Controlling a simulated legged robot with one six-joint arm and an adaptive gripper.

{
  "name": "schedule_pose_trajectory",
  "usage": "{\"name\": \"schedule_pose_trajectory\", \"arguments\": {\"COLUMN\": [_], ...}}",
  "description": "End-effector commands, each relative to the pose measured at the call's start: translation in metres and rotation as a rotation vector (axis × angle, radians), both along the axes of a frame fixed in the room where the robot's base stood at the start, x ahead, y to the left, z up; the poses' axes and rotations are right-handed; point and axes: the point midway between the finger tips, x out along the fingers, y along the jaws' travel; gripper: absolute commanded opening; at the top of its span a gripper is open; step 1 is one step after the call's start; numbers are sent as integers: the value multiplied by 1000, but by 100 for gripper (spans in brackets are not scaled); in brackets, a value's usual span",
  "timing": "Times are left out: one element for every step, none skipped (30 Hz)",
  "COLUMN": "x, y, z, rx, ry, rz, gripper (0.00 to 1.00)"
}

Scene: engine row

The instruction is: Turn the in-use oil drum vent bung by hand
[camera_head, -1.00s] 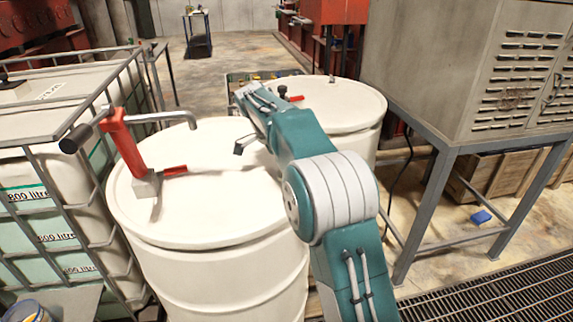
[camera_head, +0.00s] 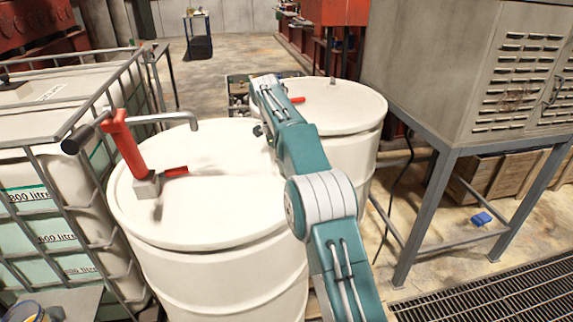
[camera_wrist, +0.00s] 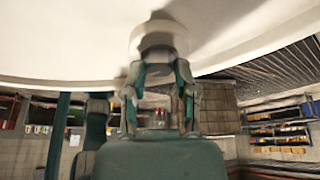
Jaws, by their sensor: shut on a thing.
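The drum with the red-handled pump (camera_head: 128,150) is a cream drum (camera_head: 215,225) at the front left. My gripper is low behind my arm in the head view, near this drum's right far edge, mostly hidden. In the wrist view my gripper (camera_wrist: 158,68) has a finger on each side of a pale round knob (camera_wrist: 158,38), which I take to be the vent bung. It is shut on the knob. The knob stands against a cream drum top (camera_wrist: 60,40). Its threads and how far it is turned cannot be seen.
A second cream drum (camera_head: 345,105) stands close behind, right of my arm. A caged white tank (camera_head: 60,205) is at the left. A grey cabinet on a steel stand (camera_head: 440,205) is at the right. Floor grating (camera_head: 490,295) lies at the lower right.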

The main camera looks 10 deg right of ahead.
Motion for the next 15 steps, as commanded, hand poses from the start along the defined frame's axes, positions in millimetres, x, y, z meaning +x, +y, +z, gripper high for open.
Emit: {"name": "schedule_pose_trajectory", "arguments": {"x": [1, 1, 2, 1, 1, 1, 1, 1, 1, 1, 1, 1, 1, 1, 1], "y": [0, 0, 0, 0, 0, -1, -1, -1, -1, -1, -1, -1, -1, -1, -1], "z": [2, 2, 3, 2, 2, 2, 2, 3, 3, 3, 3, 3, 3, 3, 3], "rx": [1, 1, 1, 2, 1, 2, 2, 1, 1, 1, 2, 1, 1, 2, 1], "ry": [-10, -11, -12, -12, -11, -11, -11, -11, -11, -11, -11, -11, -11, -11, -11], "rz": [-27, -43, -64, -77, -90, -104, -115, -125, -134, -141, -146, -154, -157, -159, -163], "gripper": [0, 0, 0, 0, 0, 0, 0, 0, 0, 0, 0, 0, 0, 0, 0]}}
